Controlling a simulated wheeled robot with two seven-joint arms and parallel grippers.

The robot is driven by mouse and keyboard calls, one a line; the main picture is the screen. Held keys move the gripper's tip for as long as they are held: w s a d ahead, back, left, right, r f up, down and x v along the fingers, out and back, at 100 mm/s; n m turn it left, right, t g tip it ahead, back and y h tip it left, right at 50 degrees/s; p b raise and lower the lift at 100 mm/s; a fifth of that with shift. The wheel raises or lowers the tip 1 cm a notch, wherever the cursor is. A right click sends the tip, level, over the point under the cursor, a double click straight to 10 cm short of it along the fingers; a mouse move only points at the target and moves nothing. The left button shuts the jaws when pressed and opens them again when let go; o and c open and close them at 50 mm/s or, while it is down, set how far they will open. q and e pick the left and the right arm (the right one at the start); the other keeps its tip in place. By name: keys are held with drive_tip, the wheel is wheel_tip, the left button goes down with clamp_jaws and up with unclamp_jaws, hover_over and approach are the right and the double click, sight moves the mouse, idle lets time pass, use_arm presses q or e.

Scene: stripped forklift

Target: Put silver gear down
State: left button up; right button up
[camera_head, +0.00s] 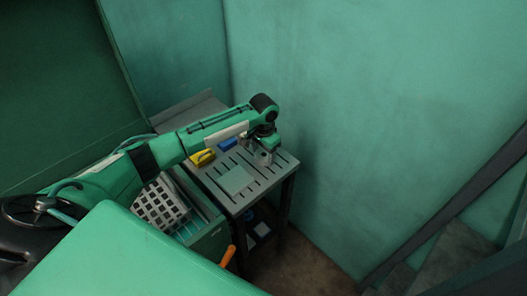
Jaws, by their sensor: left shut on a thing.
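My left gripper (263,151) reaches in from the left and points down over the far right part of the grey slotted table (243,203). It is shut on a small greyish thing (262,159), which looks like the silver gear, though it is too small and partly hidden to be sure. The thing is at or just above the tabletop; I cannot tell whether it touches. My right gripper is not in view.
A yellow object (202,158) and a blue object (227,144) sit at the table's back. A pale square plate (236,180) lies mid-table. A white basket (161,206) stands left of the table. Green walls (400,100) enclose the corner. The front tabletop is clear.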

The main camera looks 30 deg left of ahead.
sight(264, 155)
use_arm(q)
drive_tip(key=shift+f, duration=0.2)
drive_tip(key=shift+f, duration=0.1)
drive_tip(key=o, duration=1.4)
drive_tip(key=shift+o, duration=0.2)
drive_tip(key=shift+r, duration=0.2)
wheel_tip(264, 155, up, 12)
drive_tip(key=b, duration=0.2)
drive_tip(key=shift+f, duration=0.1)
